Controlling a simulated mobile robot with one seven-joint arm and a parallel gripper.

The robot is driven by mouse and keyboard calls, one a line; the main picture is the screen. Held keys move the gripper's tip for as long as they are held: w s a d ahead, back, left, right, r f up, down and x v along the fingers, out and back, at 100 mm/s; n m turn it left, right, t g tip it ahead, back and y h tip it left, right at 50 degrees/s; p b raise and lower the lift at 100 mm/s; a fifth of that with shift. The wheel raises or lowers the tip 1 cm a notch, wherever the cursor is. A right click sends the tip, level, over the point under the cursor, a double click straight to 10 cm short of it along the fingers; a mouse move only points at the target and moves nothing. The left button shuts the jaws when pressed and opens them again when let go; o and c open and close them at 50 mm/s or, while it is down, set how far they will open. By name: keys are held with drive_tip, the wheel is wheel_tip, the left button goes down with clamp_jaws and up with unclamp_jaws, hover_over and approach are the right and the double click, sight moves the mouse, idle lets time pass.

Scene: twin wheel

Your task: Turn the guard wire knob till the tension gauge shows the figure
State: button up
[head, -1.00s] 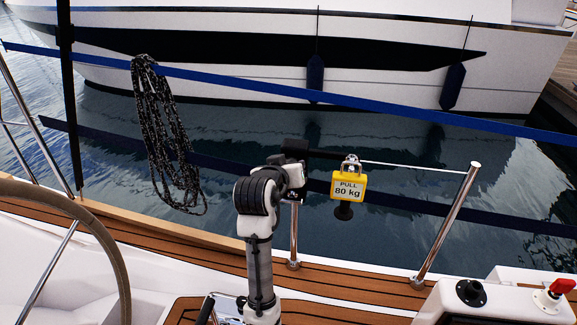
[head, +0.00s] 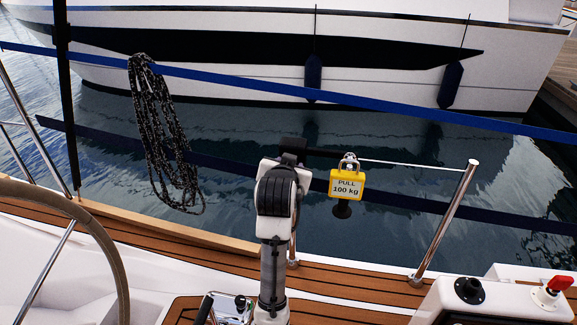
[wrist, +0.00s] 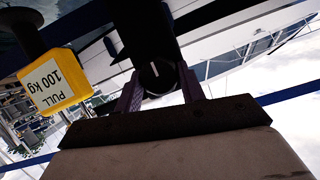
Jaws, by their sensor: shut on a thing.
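The tension gauge (head: 347,184) is a yellow box hanging at the guard wire (head: 415,164), with a white face reading "PULL 100 kg". It also shows upside down at the left of the wrist view (wrist: 55,82). The knob (wrist: 158,76) is black and round with a short white mark, and it sits between my two fingers in the wrist view. My gripper (head: 293,148) is shut on the knob, left of the gauge. In the head view my own wrist hides most of the knob.
A steel post (head: 446,222) holds the wire's right end. A coiled rope (head: 160,135) hangs at the left from a blue line. A steering wheel (head: 112,250) is at lower left. A console (head: 500,300) with a red-handled switch (head: 556,288) is at lower right.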

drive_tip(key=o, duration=1)
drive_tip(key=shift+s, duration=0.1)
drive_tip(key=shift+b+v, duration=3.1)
drive_tip(key=shift+v, duration=3.7)
